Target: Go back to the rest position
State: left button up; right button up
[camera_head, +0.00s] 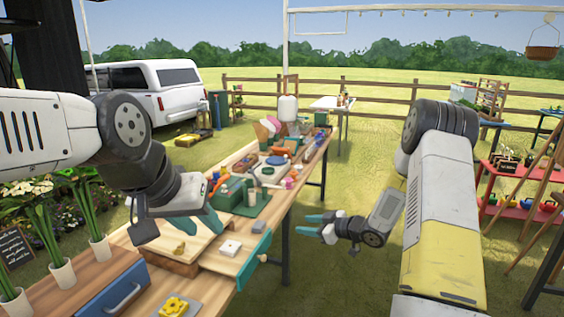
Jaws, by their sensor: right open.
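My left gripper (197,225) hangs at the end of the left arm, over the wooden work table near a light wooden board (182,250). Its teal fingertips point down. I see no object clearly held in it, and the view does not settle how wide its fingers are. My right gripper (312,224) is open and empty. Its two teal fingers point left, with a small gap between them. It is in the air to the right of the table, over the grass.
The wooden table (287,187) runs away from me with a green box (229,190), jars and tools. A drawer with a teal front (256,260) sticks out. Potted plants (61,272) stand at left. A red shelf (515,212) and wooden easel are at right. Grass is clear between.

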jog(key=d+r+m+t+h, duration=0.25)
jog(key=d+r+h, duration=0.35)
jog(key=r, duration=0.6)
jog(key=s+d+r+m+g+h, duration=0.1)
jog(key=s+d+r+m+h, duration=0.25)
jog(key=s+r, duration=0.45)
jog(key=s+a+r+m+g, duration=0.2)
jog(key=s+m, duration=0.1)
jog(key=s, duration=1)
jog(key=s+a+r+m+g+y, duration=0.1)
jog(key=s+a+r+m+g, duration=0.1)
jog(key=s, duration=1.1)
jog(key=shift+s+r+m, duration=0.35)
jog(key=shift+s+m, duration=0.05)
jog(key=shift+w+a+g+y, duration=0.1)
jog(key=shift+g+y, duration=0.15)
